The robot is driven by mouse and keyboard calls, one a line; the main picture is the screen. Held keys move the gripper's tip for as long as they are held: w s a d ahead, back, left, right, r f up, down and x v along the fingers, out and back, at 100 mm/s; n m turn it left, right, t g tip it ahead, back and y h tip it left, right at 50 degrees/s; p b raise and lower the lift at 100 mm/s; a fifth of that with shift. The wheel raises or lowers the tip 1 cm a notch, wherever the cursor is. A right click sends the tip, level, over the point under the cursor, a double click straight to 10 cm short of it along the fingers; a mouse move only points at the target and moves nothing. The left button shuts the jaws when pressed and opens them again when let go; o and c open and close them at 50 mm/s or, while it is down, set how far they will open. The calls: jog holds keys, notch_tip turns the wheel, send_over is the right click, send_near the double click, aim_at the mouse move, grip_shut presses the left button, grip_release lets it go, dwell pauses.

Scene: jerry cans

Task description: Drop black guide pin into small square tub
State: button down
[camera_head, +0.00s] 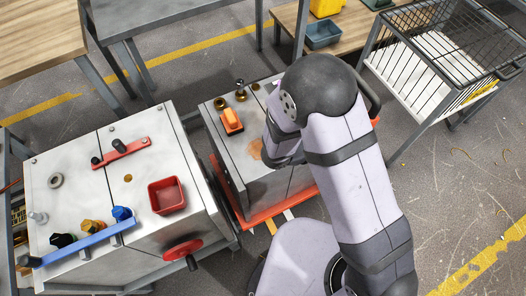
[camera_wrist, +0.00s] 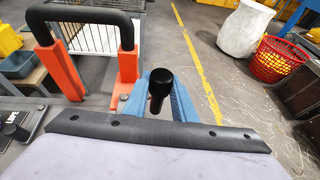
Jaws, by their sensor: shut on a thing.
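My gripper (camera_wrist: 163,100) shows in the wrist view with blue fingers shut on a black pin (camera_wrist: 159,84). The pin has a rounded black head and a narrower lower part; its lower end is hidden. In the head view my arm hides the gripper and the pin. A small red square tub (camera_head: 167,195) with an open top sits on the left metal cabinet, near its right edge. It looks empty, and my arm is to the right of it.
The left cabinet (camera_head: 75,185) also carries a blue bar (camera_head: 83,243), several knobs and a red lever (camera_head: 127,153). The right cabinet (camera_head: 226,150) stands on an orange cart. A wire rack (camera_head: 435,60) and a blue-grey bin (camera_head: 322,35) are behind.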

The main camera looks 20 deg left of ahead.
jog(key=s+a+m+g+y+p, duration=0.1)
jog(key=s+a+m+g+p, duration=0.3)
jog(key=s+a+m+g, duration=1.55)
jog(key=s+a+r+m+y, duration=0.3)
jog(key=a+r+y, duration=0.1)
jog(key=a, duration=0.3)
jog(key=s+a+r+m+g+y, duration=0.1)
jog(key=s+a+r+m+y, duration=0.2)
jog(key=a, duration=0.4)
jog(key=s+a+r+m+g+y, duration=0.1)
jog(key=s+a+r+m+y, duration=0.2)
jog(key=a+r+y, duration=0.2)
jog(key=a+y, duration=0.1)
jog(key=a, duration=0.1)
jog(key=shift+s+a+r, duration=0.25)
jog(key=shift+a+r, duration=0.05)
jog(key=shift+r, duration=0.05)
jog(key=shift+f, duration=0.1)
notch_tip(320, 180, down, 6)
jog(key=b, duration=0.5)
